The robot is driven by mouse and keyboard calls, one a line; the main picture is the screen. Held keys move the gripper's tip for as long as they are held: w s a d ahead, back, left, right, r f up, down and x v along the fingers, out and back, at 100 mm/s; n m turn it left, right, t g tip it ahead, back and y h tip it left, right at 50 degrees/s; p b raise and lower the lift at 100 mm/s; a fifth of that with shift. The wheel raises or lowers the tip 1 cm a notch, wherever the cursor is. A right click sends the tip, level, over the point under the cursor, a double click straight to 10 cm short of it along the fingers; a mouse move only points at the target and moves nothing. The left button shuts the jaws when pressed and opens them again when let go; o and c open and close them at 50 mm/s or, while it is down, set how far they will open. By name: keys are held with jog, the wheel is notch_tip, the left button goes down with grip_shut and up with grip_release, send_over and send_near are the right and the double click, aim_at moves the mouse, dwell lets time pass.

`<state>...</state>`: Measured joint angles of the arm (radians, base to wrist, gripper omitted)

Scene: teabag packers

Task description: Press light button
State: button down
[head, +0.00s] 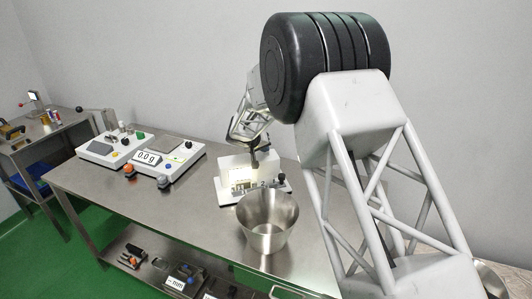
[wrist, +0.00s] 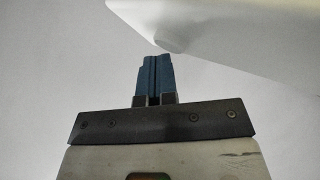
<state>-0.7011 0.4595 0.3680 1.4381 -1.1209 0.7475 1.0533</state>
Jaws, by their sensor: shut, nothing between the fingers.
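A white box-shaped device (head: 236,170) with a lit front stands on the steel table, behind a metal bucket. A dark knob (head: 281,178) sits at its right side. I cannot tell which part is the light button. My gripper (head: 254,165) hangs down in front of or over this device; how close it is cannot be told. In the wrist view, my gripper's blue fingers (wrist: 156,75) are shut together and empty. A smooth white surface (wrist: 240,35) is close beyond the tips, to the upper right; contact cannot be made out.
The metal bucket (head: 268,222) stands near the table's front edge, just before the device. A scale reading 0.0 g (head: 165,160) and another white device (head: 113,147) stand left on the steel table (head: 110,190). The table between scale and bucket is clear.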

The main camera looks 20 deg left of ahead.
jog(key=shift+r, duration=0.1)
dwell(0.6)
jog(key=shift+r, duration=0.35)
jog(key=shift+r, duration=2.9)
